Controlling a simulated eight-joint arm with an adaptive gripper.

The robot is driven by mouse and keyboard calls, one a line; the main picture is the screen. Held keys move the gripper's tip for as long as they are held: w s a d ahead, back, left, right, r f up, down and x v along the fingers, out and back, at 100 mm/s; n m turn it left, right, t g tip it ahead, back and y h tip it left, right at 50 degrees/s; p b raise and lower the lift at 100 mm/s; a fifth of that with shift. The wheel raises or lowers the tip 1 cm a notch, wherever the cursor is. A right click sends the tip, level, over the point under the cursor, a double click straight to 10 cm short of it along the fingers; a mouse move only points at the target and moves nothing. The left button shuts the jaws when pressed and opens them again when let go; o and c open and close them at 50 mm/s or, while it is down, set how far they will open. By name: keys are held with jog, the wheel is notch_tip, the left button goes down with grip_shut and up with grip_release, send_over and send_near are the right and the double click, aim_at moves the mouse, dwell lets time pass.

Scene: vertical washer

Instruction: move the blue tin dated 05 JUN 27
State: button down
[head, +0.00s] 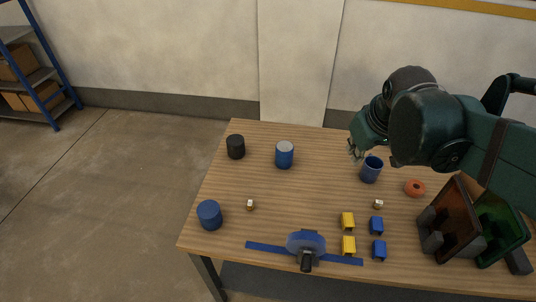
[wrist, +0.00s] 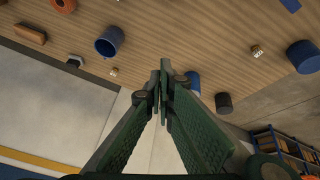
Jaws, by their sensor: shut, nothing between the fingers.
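Two blue tins stand on the table. One with a pale top (head: 284,155) is near the back middle, and it shows partly behind my fingers in the wrist view (wrist: 194,80). The other, all blue (head: 209,215), is at the front left, and it also shows at the right of the wrist view (wrist: 303,58). No date is legible on either, so I cannot tell which is dated 05 JUN 27. My gripper (head: 356,151) is shut and empty, above the table's back, right of the pale-topped tin. Its fingertips meet in the wrist view (wrist: 160,72).
An open blue cup (head: 371,171) stands near my gripper. A black tin (head: 236,147) is at the back left.

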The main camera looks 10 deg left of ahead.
jog(key=w+a+n+g+p, duration=0.2)
jog(key=w+a+n, duration=0.1)
jog(key=w+a, duration=0.45)
jog(key=n+g+p, duration=0.3)
jog(key=n+p, duration=0.1)
jog(key=n, duration=0.5)
send_over(259, 158)
notch_tip(259, 158, down, 18)
jog(key=shift+h, duration=0.3)
jog(key=shift+s+f, duration=0.1)
notch_tip(259, 158, down, 10)
jog(key=shift+f+b, duration=0.15)
jog(key=shift+b, duration=0.5)
jog(key=shift+d+r, duration=0.2)
jog(key=shift+d, duration=1.75)
